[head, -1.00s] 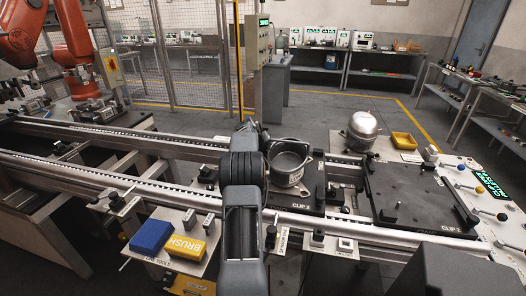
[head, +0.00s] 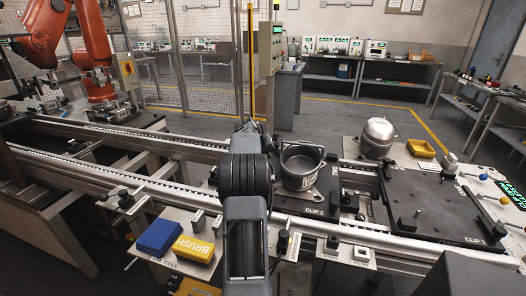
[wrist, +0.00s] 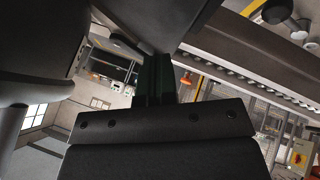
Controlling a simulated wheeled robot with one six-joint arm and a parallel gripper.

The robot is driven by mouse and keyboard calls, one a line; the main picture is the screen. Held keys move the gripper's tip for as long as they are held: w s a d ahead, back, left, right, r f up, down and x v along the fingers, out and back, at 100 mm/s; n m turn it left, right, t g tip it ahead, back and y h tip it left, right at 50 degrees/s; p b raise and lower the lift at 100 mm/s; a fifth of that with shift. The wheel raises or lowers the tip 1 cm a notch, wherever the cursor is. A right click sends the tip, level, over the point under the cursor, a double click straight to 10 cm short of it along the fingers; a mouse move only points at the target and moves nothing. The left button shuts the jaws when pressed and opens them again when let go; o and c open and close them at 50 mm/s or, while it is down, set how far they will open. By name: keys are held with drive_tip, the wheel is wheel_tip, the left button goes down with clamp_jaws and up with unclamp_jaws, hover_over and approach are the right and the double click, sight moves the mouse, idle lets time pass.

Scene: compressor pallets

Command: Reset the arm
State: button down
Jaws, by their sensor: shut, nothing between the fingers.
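My arm stands upright in the middle of the head view, a dark jointed column in front of the conveyor. My gripper shows in the wrist view (wrist: 155,78) as dark fingers close together, shut with nothing between them. In the head view the gripper itself is mostly hidden behind the arm. Just right of the arm, an open grey compressor housing (head: 301,168) sits on the dark pallet marked CLIP 2 (head: 300,205). No gripper contact with it shows.
Conveyor rails (head: 95,180) run across the front. A second dark pallet (head: 440,205) at right is bare on top. A silver dome (head: 377,136) and a yellow tray (head: 420,148) stand behind it.

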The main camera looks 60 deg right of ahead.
drive_tip(key=s+v, duration=0.1)
drive_tip(key=v, duration=0.7)
drive_tip(key=shift+n+y, duration=0.4)
drive_tip(key=shift+y, duration=0.5)
drive_tip(key=a+f, duration=0.3)
drive_tip(key=s+a+f, duration=0.1)
drive_tip(key=f, duration=0.1)
drive_tip(key=shift+a+f, duration=0.1)
drive_tip(key=shift+a, duration=0.1)
drive_tip(key=w+a+r+n+t+y+p, duration=0.1)
drive_tip(key=w+a+n+p, duration=0.1)
drive_tip(key=a, duration=0.8)
drive_tip(key=w+a+r+n+t+y+p, duration=0.1)
drive_tip(key=w+a+p, duration=0.15)
drive_tip(key=a, duration=0.75)
drive_tip(key=s+a+r+n+t+y+p, duration=0.1)
drive_tip(key=s+a+r+n+p, duration=0.1)
drive_tip(key=a, duration=0.7)
drive_tip(key=s+a+r+n+t+y+p, duration=0.1)
drive_tip(key=s+a+r+n+p, duration=0.1)
drive_tip(key=a, duration=0.7)
drive_tip(key=s+a+r+n+y+p, duration=0.1)
drive_tip(key=s+a+r+n+p, duration=0.1)
drive_tip(key=a, duration=0.8)
wheel_tip(320, 180, up, 3)
drive_tip(key=shift+s+r+n+t+y+p, duration=0.1)
drive_tip(key=shift+s+n+t+y+p, duration=0.25)
drive_tip(key=shift+n+p, duration=0.55)
drive_tip(key=shift+m, duration=0.3)
